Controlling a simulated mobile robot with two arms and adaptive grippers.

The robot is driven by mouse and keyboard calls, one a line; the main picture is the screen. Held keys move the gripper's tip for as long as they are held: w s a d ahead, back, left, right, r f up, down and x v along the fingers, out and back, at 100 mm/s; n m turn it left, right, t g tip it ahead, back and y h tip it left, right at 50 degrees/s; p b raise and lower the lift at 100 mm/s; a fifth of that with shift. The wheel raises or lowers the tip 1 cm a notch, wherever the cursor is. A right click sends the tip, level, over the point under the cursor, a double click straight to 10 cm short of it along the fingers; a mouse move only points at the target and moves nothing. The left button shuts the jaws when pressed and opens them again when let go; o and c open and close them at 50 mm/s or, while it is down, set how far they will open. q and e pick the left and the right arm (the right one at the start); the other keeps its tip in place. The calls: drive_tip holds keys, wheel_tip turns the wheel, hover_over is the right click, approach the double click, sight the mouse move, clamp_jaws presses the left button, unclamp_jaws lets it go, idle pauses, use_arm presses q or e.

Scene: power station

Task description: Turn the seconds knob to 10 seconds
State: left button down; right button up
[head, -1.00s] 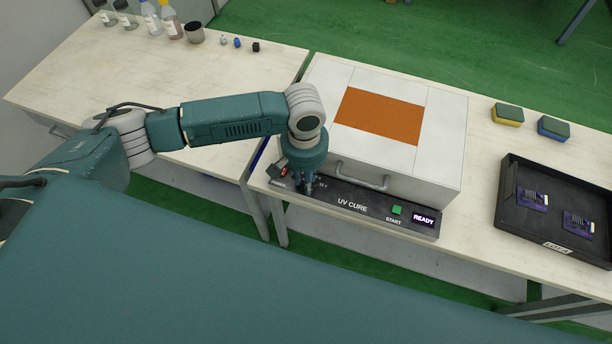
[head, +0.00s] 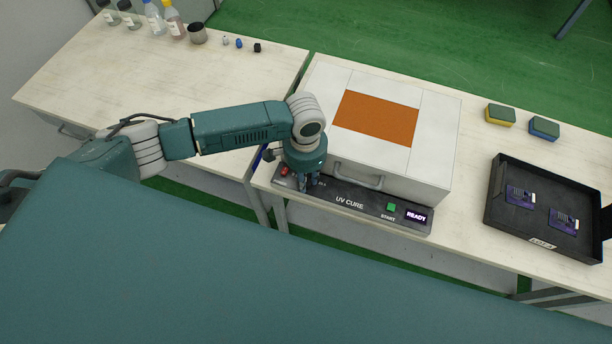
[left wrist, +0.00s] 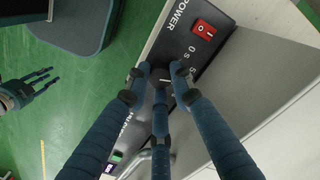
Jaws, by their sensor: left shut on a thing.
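My left gripper (head: 309,187) points down at the panel's left part, just right of the switch. In the left wrist view its fingers close around the dark seconds knob (left wrist: 163,81), which shows a short white mark. "0 s" and a partly hidden "5" are printed beside the knob; other scale marks are hidden by the fingers. My right gripper (left wrist: 36,86) hangs over the floor, fingers spread and empty.
The white unit with an orange window (head: 376,118) and a front handle (head: 357,176) stands right behind the panel. A black tray (head: 541,243) with two purple boards lies to the right, near two sponges (head: 500,116). Bottles and a cup (head: 198,33) stand far left.

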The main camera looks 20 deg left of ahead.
idle(0.4)
use_arm(q)
drive_tip(key=c, duration=1.5)
unclamp_jaws()
wheel_tip(320, 180, up, 12)
drive_tip(key=shift+a+r, duration=0.1)
wheel_tip(320, 180, down, 12)
drive_tip(key=n+b, duration=0.7)
drive_tip(key=b, duration=0.1)
